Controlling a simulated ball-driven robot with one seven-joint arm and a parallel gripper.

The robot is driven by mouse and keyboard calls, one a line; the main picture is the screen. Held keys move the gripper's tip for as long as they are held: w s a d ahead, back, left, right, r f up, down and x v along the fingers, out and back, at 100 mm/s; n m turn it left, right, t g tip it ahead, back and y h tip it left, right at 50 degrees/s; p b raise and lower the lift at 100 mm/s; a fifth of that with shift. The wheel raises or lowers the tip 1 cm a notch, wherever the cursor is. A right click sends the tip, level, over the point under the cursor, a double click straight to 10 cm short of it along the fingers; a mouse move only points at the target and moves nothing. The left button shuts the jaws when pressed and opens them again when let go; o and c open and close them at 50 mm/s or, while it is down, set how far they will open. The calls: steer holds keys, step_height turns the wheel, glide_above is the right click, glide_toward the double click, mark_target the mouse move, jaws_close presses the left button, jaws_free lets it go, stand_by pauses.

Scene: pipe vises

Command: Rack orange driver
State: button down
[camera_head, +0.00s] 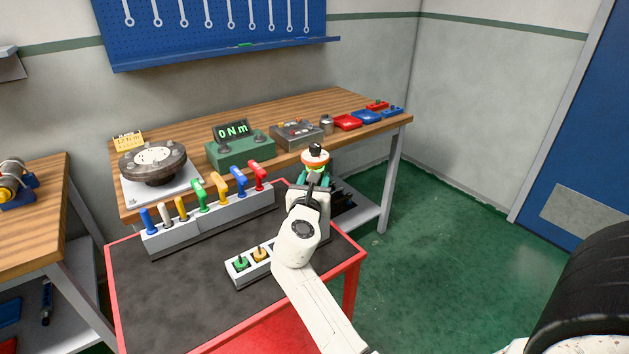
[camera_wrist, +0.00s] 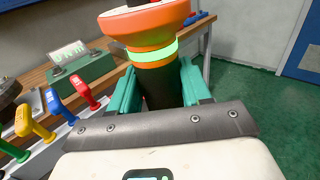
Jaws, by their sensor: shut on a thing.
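My gripper (camera_head: 315,174) is shut on the orange driver (camera_head: 315,163), a thick round tool held upright in the air beyond the red cart's far right corner. In the wrist view, the driver (camera_wrist: 147,25) shows a wide orange head, a glowing green ring and a dark lower body between the green fingers of my gripper (camera_wrist: 160,88). Its lower end is hidden. A low pale rack (camera_head: 235,279) on the cart holds a green-topped and a yellow-topped piece; my arm hides its right end.
A grey rack (camera_head: 170,240) with several coloured handles stands along the cart's (camera_head: 150,300) back. The wooden bench (camera_head: 300,160) behind holds a torque display (camera_head: 232,131), a flanged part (camera_head: 153,160) and small trays.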

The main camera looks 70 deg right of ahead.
steer(key=shift+f, duration=0.75)
stand_by(1.5)
steer(key=shift+c, duration=2.2)
jaws_free()
steer(key=shift+f, duration=0.1)
steer(key=v, duration=1.1)
steer(key=shift+b, duration=0.45)
steer(key=s+a+f+m+g+y, duration=0.1)
steer(key=s+a+f+m+y, duration=0.25)
steer(key=f+m, duration=0.3)
steer(key=s+a+f+m+y, duration=0.3)
steer(key=a+f+m+y, duration=0.15)
steer(key=f+m, duration=0.2)
steer(key=s+a+f+m+g+y, duration=0.1)
steer(key=s+a+f+m+y, duration=0.3)
steer(key=a, duration=0.4)
steer(key=s+a+f+m+g+y, duration=0.1)
steer(key=s+a+f+m+y, duration=0.3)
steer(key=a, duration=0.4)
steer(key=shift+f+y, duration=0.4)
steer(key=shift+y, duration=0.1)
